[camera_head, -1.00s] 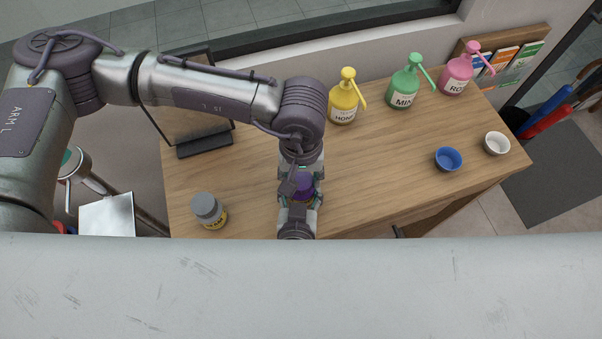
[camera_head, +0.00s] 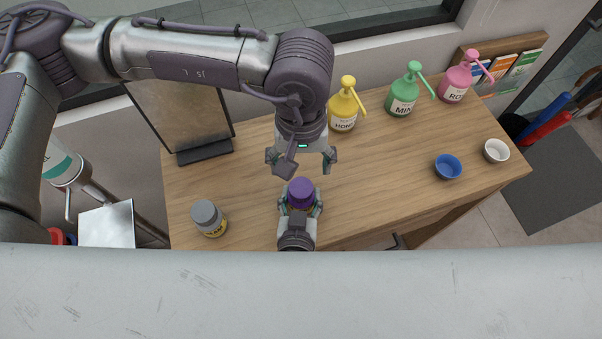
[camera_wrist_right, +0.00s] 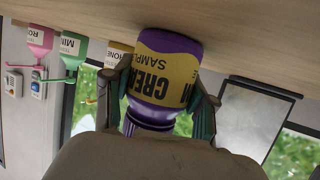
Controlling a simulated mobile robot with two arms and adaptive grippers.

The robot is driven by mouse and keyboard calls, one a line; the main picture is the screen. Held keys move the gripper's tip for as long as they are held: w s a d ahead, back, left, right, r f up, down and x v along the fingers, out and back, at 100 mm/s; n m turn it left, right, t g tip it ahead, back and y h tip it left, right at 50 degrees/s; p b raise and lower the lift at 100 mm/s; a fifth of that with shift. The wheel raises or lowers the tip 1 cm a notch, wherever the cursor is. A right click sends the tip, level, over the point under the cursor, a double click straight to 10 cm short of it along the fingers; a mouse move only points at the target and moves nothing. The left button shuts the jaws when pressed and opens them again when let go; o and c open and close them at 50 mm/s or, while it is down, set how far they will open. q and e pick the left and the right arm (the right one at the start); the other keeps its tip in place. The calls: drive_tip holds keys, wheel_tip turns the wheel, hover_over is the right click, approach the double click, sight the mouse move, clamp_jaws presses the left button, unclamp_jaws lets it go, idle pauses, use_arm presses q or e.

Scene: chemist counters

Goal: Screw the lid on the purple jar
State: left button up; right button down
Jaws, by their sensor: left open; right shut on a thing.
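The purple jar (camera_head: 301,207) stands upright on the wooden counter near its front edge, with a purple lid (camera_head: 301,187) on top. How tightly the lid sits cannot be told. My right gripper (camera_head: 300,210) is shut around the jar's body from the front. In the right wrist view, which is upside down, the jar's yellow label (camera_wrist_right: 162,75) shows between the fingers, and its ribbed purple top end (camera_wrist_right: 150,120) points down the picture. My left gripper (camera_head: 302,160) is open and empty, apart from the lid and above it in the picture.
A grey jar (camera_head: 208,215) stands left of the purple jar. Yellow (camera_head: 343,112), green (camera_head: 403,98) and pink (camera_head: 455,85) pump bottles line the back. A blue cup (camera_head: 447,167) and white cup (camera_head: 496,151) stand right. The counter's middle is clear.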

use_arm(q)
drive_tip(key=shift+r, duration=1.7)
use_arm(e)
drive_tip(key=shift+c, duration=1.3)
unclamp_jaws()
drive_tip(key=v, duration=1.2)
use_arm(q)
drive_tip(key=shift+f, duration=0.1)
use_arm(e)
drive_tip(key=shift+s, duration=0.1)
